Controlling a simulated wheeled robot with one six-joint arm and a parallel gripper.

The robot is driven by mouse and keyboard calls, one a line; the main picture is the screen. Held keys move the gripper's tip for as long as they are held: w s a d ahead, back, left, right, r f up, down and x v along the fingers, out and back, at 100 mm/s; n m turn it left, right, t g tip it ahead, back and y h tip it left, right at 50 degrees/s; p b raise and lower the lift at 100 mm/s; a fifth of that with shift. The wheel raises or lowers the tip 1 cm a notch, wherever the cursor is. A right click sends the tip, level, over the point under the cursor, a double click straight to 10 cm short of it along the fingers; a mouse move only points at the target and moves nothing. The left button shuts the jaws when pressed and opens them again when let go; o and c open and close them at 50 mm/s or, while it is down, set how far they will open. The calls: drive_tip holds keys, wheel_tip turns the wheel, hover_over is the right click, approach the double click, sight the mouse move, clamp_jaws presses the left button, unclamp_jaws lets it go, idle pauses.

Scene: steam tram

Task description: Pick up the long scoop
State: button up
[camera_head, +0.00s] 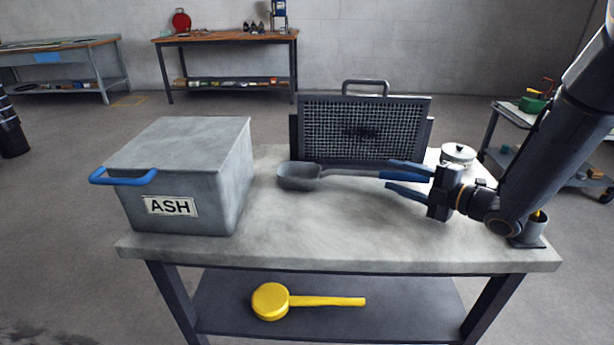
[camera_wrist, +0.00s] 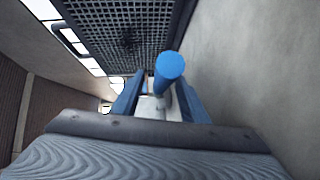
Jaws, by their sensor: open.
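The long scoop has a grey bowl (camera_head: 299,177) and a long shaft that ends in a blue grip (camera_head: 396,175). It lies on the bench top in front of the mesh panel, with its handle pointing right. My gripper (camera_head: 387,174) comes in from the right with its blue fingers open. The blue grip shows between the two fingers, with no clear contact. In the wrist view, the round blue handle end (camera_wrist: 170,66) stands large between the fingers of my gripper (camera_wrist: 157,98). The scoop's bowl is hard to make out there.
A grey ASH box (camera_head: 190,185) with a blue handle stands on the left of the bench. The framed mesh panel (camera_head: 362,128) stands behind the scoop. A white lidded pot (camera_head: 458,154) is behind my gripper. A yellow long-handled tool (camera_head: 271,301) lies on the lower shelf. The front bench top is clear.

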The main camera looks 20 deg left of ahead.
drive_tip(key=shift+w+a+f, duration=0.1)
drive_tip(key=shift+w+a, duration=0.1)
drive_tip(key=shift+a, duration=0.15)
clamp_jaws()
